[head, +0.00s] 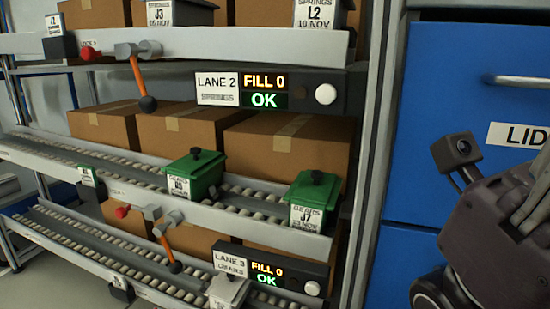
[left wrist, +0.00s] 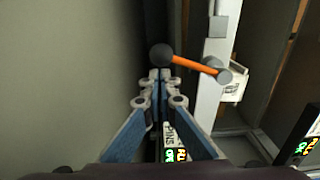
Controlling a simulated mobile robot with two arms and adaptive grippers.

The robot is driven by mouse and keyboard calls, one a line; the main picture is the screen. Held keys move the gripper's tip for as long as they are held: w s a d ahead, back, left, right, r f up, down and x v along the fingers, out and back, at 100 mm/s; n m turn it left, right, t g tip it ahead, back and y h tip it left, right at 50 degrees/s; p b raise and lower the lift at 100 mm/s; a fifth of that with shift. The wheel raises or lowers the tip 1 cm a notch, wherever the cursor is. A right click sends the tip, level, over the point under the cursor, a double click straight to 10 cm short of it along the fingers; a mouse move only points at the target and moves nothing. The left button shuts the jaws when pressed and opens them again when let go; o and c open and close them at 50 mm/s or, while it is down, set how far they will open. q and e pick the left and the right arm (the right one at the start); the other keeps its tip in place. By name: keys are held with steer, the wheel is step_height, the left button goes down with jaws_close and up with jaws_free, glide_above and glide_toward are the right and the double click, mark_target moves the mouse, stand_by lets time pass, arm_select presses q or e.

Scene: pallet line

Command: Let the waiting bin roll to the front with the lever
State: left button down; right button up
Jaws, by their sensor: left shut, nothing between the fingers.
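In the left wrist view an orange lever (left wrist: 197,65) with a black ball knob (left wrist: 162,55) lies just beyond the tips of my left gripper (left wrist: 160,76). The gripper is shut and empty; contact with the knob cannot be told. My left gripper does not show in the head view, where an upper orange lever (head: 140,78) and a lower one (head: 167,248) hang from the rails. Grey springs bins (head: 320,15) stand on the upper lane. A green gears bin (head: 315,188) stands near the right post, with another green bin (head: 195,172) behind it, a gap between them.
The lane 2 sign (head: 217,89) and lane 3 sign (head: 230,262) both read FILL 0, OK. Cardboard boxes (head: 180,130) fill the rack behind. A blue cabinet (head: 450,80) stands right. A dark part of my right arm (head: 490,235) is in front of it, its fingers not clear.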

arm_select(q)
steer(key=shift+d+p+v, duration=0.2)
steer(key=shift+p+v, duration=0.35)
steer(key=shift+v, duration=0.85)
steer(key=shift+d+p+v, duration=0.2)
steer(key=shift+p+v, duration=0.3)
steer(key=shift+v, duration=0.85)
steer(key=shift+d+p+v, duration=0.25)
steer(key=shift+p+v, duration=0.05)
steer(key=shift+v, duration=0.85)
steer(key=shift+s, duration=0.1)
